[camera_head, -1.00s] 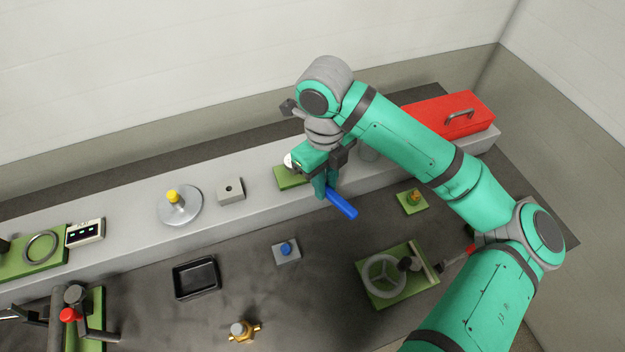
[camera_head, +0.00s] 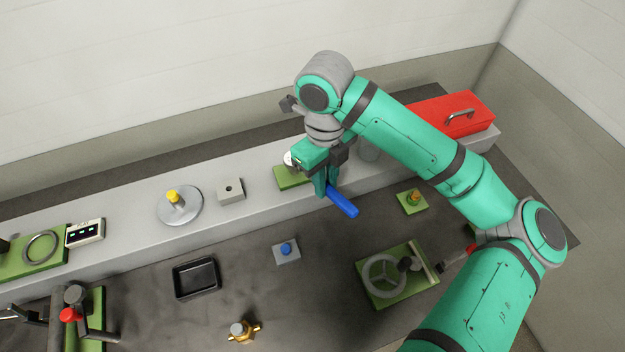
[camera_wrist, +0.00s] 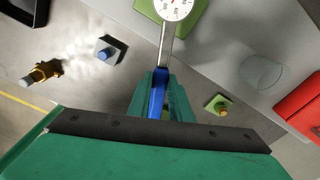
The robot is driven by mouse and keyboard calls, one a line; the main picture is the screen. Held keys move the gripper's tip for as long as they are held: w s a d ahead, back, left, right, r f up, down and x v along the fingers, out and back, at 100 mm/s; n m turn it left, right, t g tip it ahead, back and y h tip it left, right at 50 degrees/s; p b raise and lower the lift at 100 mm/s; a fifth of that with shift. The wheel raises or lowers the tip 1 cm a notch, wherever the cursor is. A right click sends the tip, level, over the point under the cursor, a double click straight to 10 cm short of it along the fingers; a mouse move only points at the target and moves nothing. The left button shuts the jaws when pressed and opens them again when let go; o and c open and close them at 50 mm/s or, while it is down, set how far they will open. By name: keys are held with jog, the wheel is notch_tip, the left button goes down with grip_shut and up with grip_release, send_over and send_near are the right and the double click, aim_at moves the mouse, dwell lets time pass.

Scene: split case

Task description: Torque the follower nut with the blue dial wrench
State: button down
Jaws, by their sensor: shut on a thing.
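My gripper (camera_head: 326,188) is shut on the blue handle of the dial wrench (camera_head: 343,202), over the front part of the grey raised ledge. The wrench's white dial (camera_wrist: 175,7) and metal shaft show in the wrist view, beyond the fingers. In the head view the dial is partly hidden by my gripper, beside a green plate (camera_head: 290,180) on the ledge. I cannot tell whether the wrench touches anything. The follower nut is not clearly identifiable; a small brass-orange fitting (camera_head: 413,197) sits on a green plate to the right.
A red toolbox (camera_head: 440,108) stands at the right end of the grey ledge (camera_head: 120,218). A clear cylinder (camera_head: 370,152) stands near my gripper. A black tray (camera_head: 196,278), a blue-knobbed block (camera_head: 286,250), a brass valve (camera_head: 243,331) and a handwheel (camera_head: 383,276) occupy the dark bench.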

jog(key=shift+r, duration=0.25)
jog(key=shift+r, duration=1.35)
